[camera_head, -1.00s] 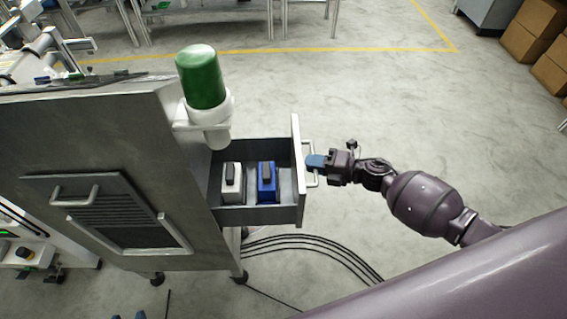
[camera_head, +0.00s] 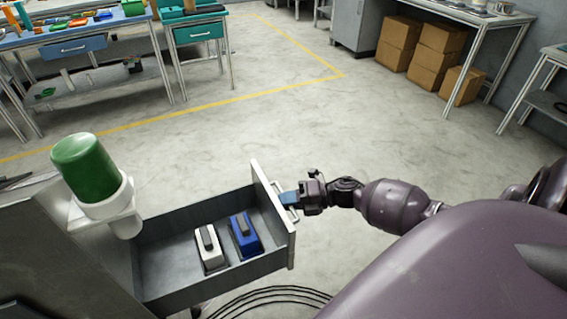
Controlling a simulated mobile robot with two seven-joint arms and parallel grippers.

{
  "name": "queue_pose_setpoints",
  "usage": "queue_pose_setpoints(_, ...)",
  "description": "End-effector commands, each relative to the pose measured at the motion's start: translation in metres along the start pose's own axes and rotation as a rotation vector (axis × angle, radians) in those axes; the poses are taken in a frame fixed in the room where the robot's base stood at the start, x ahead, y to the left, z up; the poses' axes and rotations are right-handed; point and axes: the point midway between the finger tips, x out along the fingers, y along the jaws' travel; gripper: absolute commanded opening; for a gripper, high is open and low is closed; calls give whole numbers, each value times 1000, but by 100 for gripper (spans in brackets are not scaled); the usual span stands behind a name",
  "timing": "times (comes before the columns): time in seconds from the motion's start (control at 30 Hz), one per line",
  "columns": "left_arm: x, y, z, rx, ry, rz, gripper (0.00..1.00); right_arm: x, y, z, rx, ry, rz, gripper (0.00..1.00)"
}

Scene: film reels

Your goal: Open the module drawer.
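The module drawer (camera_head: 262,270) is pulled well out of the grey cabinet (camera_head: 66,250) at the lower left. A white module (camera_head: 210,250) and a blue module (camera_head: 245,237) stand inside it, each with a dark grey top. The drawer's handle (camera_head: 292,214) is on its front panel, partly covered by my gripper. My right gripper (camera_head: 289,198) reaches in from the right, with its blue fingers at the handle. They appear closed around it, though the far finger is hidden. My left gripper is not in view.
A green-topped lamp (camera_head: 88,168) in a white holder stands beside the drawer at the cabinet. Black cables (camera_head: 270,292) lie on the floor below. Workbenches (camera_head: 70,45) and cardboard boxes (camera_head: 440,45) are far back. The middle floor is clear.

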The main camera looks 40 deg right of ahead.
Motion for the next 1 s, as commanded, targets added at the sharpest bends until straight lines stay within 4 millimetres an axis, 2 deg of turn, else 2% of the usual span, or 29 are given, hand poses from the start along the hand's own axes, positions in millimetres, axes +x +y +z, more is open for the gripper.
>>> queue_pose_setpoints(0.13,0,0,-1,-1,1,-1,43,0,0,0,0,-1,0,0)
queue_pose_setpoints(0.17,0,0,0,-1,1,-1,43,0,0,0,0,-1,0,14)
queue_pose_setpoints(0.3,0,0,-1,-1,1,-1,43,0,0,0,0,-1,0,36)
queue_pose_setpoints(0.67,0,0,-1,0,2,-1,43,-4,0,0,0,-1,-1,37)
queue_pose_setpoints(0.77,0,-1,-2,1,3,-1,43,-14,0,1,-1,-2,-3,37)
queue_pose_setpoints(1.0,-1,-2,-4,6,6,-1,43,-57,0,0,-1,-1,-4,37)
